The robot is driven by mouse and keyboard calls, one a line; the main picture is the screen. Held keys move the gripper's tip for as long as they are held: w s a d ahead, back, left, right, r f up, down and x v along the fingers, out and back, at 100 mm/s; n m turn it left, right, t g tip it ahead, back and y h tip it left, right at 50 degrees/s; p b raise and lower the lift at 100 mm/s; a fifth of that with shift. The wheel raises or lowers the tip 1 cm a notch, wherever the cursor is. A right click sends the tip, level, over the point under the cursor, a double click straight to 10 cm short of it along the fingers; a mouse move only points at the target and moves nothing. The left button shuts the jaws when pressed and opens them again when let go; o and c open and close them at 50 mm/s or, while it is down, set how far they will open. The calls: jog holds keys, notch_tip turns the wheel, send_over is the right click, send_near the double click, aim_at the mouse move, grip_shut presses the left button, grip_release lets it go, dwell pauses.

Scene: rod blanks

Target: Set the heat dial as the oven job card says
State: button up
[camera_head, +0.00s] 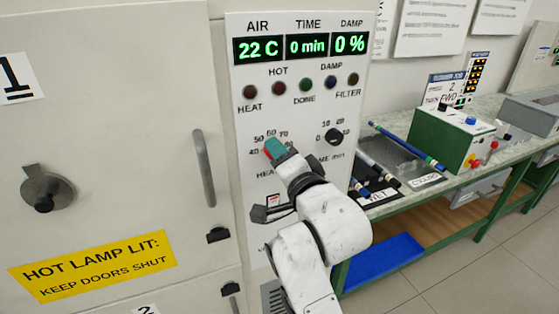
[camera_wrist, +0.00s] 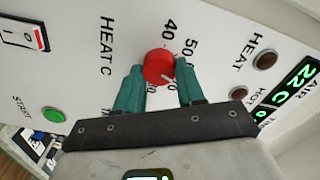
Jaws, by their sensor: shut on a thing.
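The heat dial (camera_wrist: 159,67) is a red round knob on the white oven panel (camera_wrist: 75,70), with the label HEAT C and a printed scale around it. My gripper (camera_wrist: 158,82) has its two green fingers on either side of the dial and is shut on it. A pale mark shows on the dial, but I cannot tell which number it points to. In the head view my gripper (camera_head: 274,148) hides the dial; parts of its scale show around the fingers. Papers (camera_head: 433,27) hang on the wall at the upper right; their text is unreadable and I cannot tell which is the oven job card.
The display (camera_head: 301,46) reads AIR 22 C, TIME 0 min, DAMP 0 %. A black time dial (camera_head: 334,135) sits right of my gripper. A green start button (camera_wrist: 54,115) shows in the wrist view. An oven door handle (camera_head: 204,168) juts out at left; a bench (camera_head: 480,115) stands right.

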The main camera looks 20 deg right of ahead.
jog(key=m+b, duration=0.2)
jog(key=m, duration=0.2)
jog(key=shift+f+m, duration=0.15)
jog(key=shift+m, duration=0.25)
jog(key=shift+d, duration=0.1)
dwell(0.3)
jog(key=o, duration=1)
jog(key=shift+o, duration=0.2)
jog(key=s+b, duration=0.1)
jog(key=s, duration=0.9)
jog(key=shift+s, duration=0.4)
